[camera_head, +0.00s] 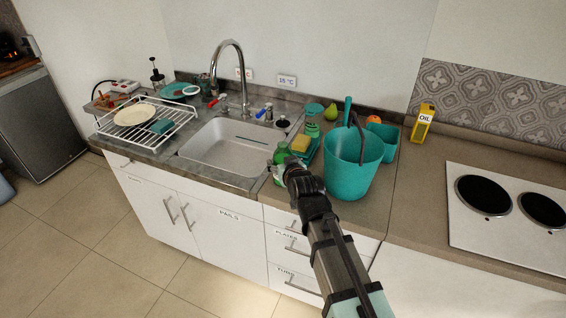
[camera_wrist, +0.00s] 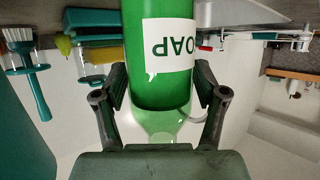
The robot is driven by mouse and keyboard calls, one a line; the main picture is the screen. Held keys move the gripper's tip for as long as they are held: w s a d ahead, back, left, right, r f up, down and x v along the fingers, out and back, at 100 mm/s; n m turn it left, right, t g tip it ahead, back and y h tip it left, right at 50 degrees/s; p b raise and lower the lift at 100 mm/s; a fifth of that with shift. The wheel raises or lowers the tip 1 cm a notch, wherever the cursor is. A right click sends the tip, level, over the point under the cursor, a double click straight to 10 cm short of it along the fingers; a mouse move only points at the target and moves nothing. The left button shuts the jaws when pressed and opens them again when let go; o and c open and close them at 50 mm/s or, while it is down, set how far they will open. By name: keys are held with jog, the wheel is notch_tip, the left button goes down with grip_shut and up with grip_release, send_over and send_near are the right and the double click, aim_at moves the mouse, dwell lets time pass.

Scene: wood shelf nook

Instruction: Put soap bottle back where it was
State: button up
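The green soap bottle (camera_head: 281,154) is at the front edge of the counter, between the sink and the teal bucket, partly hidden by my gripper. My gripper (camera_head: 293,163) reaches it from the front. In the wrist view the bottle (camera_wrist: 142,82) appears upside down, with a white label reading SOAP. The gripper's two fingers (camera_wrist: 160,88) lie along both sides of the bottle near its narrowing shoulder and look closed on it. I cannot tell whether its base touches the counter.
The teal bucket (camera_head: 353,165) stands close right of my gripper. A yellow sponge (camera_head: 300,143) and a green jar (camera_head: 312,130) are just behind. The sink (camera_head: 228,150) is left, with a dish rack (camera_head: 160,116) beyond. A stovetop (camera_head: 515,210) is at far right.

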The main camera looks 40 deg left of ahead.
dwell(0.3)
jog(key=shift+r, duration=0.2)
jog(key=b+v, duration=0.2)
jog(key=v, duration=1)
